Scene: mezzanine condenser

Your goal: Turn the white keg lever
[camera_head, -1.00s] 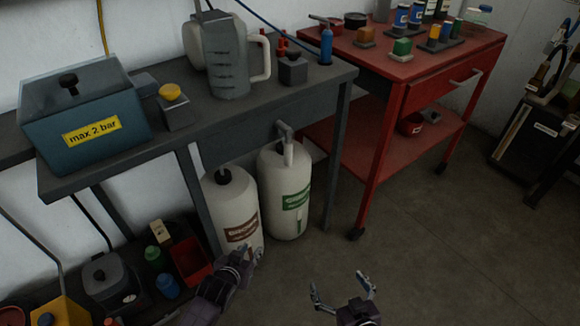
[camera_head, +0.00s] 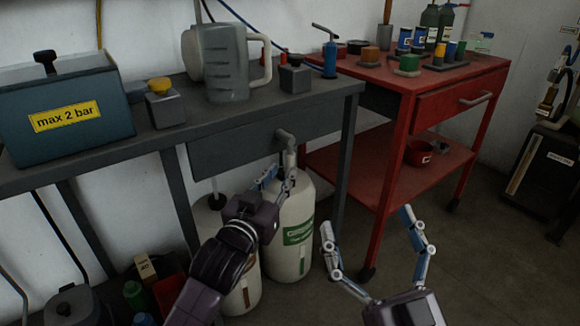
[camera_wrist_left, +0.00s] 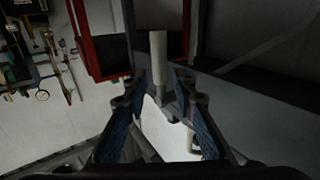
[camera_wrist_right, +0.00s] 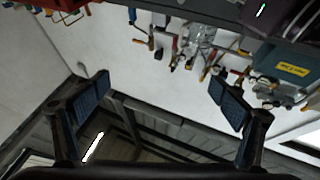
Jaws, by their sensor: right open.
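The white lever (camera_head: 291,160) hangs down from a grey elbow fitting (camera_head: 286,138) at the bench front, above the white keg with a green label (camera_head: 297,250). My left gripper (camera_head: 277,180) is just in front of the lever's lower part and partly covers the keg's top. In the left wrist view, the lever's pale handle (camera_wrist_left: 158,58) stands ahead between the two open fingers (camera_wrist_left: 162,95); I cannot tell whether either touches it. My right gripper (camera_head: 373,238) is open and empty, right of the keg; its spread fingers also show in the right wrist view (camera_wrist_right: 160,90).
A second white keg (camera_head: 238,290) stands left, partly behind my left arm. The grey bench (camera_head: 235,150) overhangs the kegs, with its leg (camera_head: 342,160) to their right. A red cart (camera_head: 395,150) stands further right.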

